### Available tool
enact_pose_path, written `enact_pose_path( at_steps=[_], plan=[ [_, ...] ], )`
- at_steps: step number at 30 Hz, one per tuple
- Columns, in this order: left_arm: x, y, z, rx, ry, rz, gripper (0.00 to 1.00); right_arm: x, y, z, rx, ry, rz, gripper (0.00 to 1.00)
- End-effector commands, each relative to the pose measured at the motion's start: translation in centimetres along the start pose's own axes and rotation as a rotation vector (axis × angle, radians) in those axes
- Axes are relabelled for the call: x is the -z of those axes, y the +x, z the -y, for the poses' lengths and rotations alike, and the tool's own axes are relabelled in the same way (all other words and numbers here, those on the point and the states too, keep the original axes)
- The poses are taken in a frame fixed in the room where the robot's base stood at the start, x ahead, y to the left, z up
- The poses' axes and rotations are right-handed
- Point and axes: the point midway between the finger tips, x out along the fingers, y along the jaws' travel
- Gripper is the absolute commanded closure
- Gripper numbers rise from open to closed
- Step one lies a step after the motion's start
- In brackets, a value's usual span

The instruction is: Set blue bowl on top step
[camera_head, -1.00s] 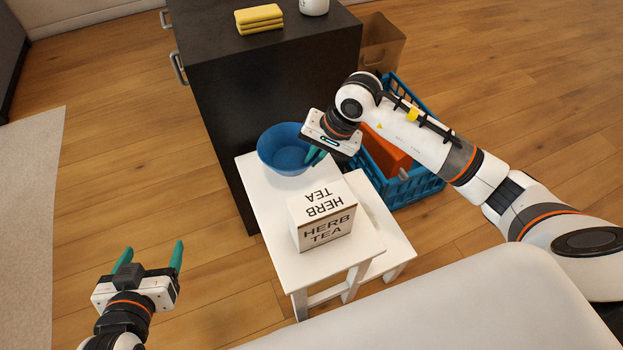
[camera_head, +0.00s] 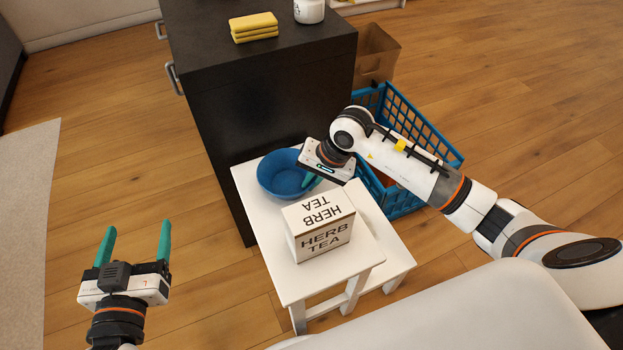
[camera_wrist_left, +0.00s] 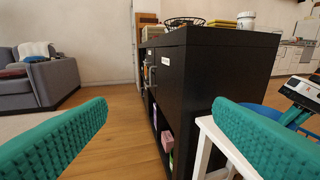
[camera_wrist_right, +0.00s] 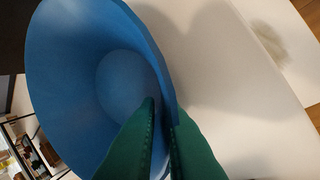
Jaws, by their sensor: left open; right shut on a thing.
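The blue bowl (camera_head: 283,176) is upright at the far end of the white step stool's top step (camera_head: 268,232); I cannot tell whether its base touches the step. My right gripper (camera_head: 313,182) is shut on the bowl's rim at its right side. The right wrist view shows the green fingers (camera_wrist_right: 163,115) pinching the rim, with the bowl's inside (camera_wrist_right: 95,90) at left and the white surface beside it. My left gripper (camera_head: 137,235) is open and empty above the floor at the left; its fingers (camera_wrist_left: 150,135) are apart in the left wrist view.
A herb tea box (camera_head: 320,228) stands on the top step, nearer than the bowl. The lower step (camera_head: 385,240) is bare. A black cabinet (camera_head: 265,85) stands behind, with yellow cloths (camera_head: 253,27) and a white jar (camera_head: 309,11). A blue crate (camera_head: 425,150) lies right, partly behind my arm.

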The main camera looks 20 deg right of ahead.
Motion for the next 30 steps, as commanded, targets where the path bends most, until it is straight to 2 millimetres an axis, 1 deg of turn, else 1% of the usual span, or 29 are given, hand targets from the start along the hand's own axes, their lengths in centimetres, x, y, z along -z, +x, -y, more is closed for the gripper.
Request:
enact_pose_path(
  at_steps=[3, 4, 7, 8, 18, 20, 21, 26, 30],
  plan=[
    [-0.2, 0.0, 0.1, 0.001, -0.001, 0.019, 0.24, 0.0, 0.1, 0.0, -0.001, -0.001, 0.001, 1.0],
    [-0.4, 0.1, 0.1, 0.002, -0.001, 0.025, 0.24, 0.0, 0.1, 0.0, 0.0, 0.0, 0.0, 0.89],
    [-0.4, 0.0, 0.1, 0.002, -0.001, 0.027, 0.24, 0.0, 0.1, 0.0, 0.0, 0.0, 0.0, 0.73],
    [-0.4, 0.0, 0.1, 0.002, -0.001, 0.027, 0.24, 0.0, 0.1, 0.0, 0.0, 0.0, 0.0, 0.71],
    [-0.3, 0.0, 0.1, 0.002, -0.001, 0.014, 0.24, 0.0, 0.0, 0.0, 0.0, 0.0, 0.0, 0.71],
    [0.1, 0.0, 0.0, 0.0, 0.0, -0.013, 0.24, 0.0, -0.2, -0.1, 0.0, 0.0, 0.0, 0.71],
    [0.5, -0.1, -0.1, -0.003, 0.001, -0.044, 0.24, 0.0, -0.3, -0.1, 0.0, 0.001, -0.001, 0.71],
    [2.7, -0.8, -0.5, -0.012, 0.002, -0.193, 0.24, -0.1, -3.2, -0.1, 0.0, -0.001, 0.004, 0.71],
    [5.0, -2.0, -0.8, -0.021, 0.002, -0.35, 0.24, -0.1, -6.3, -0.1, 0.001, -0.002, 0.005, 0.71]
  ],
)
